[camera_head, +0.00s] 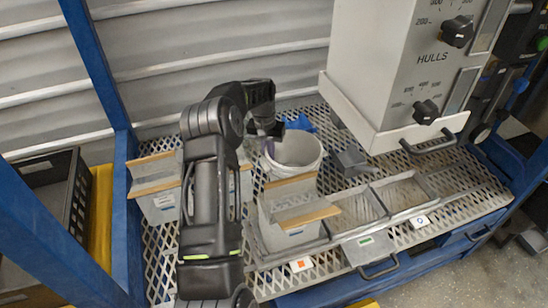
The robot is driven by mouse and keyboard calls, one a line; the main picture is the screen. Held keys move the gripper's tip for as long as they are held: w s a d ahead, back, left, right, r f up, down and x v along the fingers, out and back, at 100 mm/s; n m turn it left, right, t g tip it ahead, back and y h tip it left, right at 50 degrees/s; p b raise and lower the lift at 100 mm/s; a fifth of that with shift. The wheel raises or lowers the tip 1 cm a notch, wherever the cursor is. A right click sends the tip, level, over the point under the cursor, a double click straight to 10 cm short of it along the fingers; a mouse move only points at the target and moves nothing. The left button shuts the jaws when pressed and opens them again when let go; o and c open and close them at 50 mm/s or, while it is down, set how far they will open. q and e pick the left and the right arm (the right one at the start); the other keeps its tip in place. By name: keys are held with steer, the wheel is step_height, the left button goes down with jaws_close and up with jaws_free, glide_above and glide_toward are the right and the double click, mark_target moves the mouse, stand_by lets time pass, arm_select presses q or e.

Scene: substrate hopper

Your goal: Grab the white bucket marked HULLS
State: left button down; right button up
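A white round bucket (298,155) stands upright on the metal mesh deck, left of and lower than the hopper. No HULLS mark is readable on it. The word HULLS is on the grey hopper box (405,65) with black knobs at the upper right. My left arm reaches up from the bottom, and its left gripper (271,139) is at the bucket's left rim. Its fingers are small and dark there, so I cannot tell whether they are open or touch the rim. A grey bin with a wooden edge hides the bucket's lower front. My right gripper is not in view.
Grey bins with wooden edges (305,217) stand in front of the bucket and at the left (155,163). Empty metal trays (403,193) lie to the right. Blue frame posts (93,60) bound the left side. A black crate (48,190) sits outside the frame.

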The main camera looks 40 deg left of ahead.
arm_select(q)
step_height(320, 180, up, 28)
steer(key=p, duration=1.2)
steer(key=shift+f+p, duration=0.15)
steer(key=shift+p, duration=0.2)
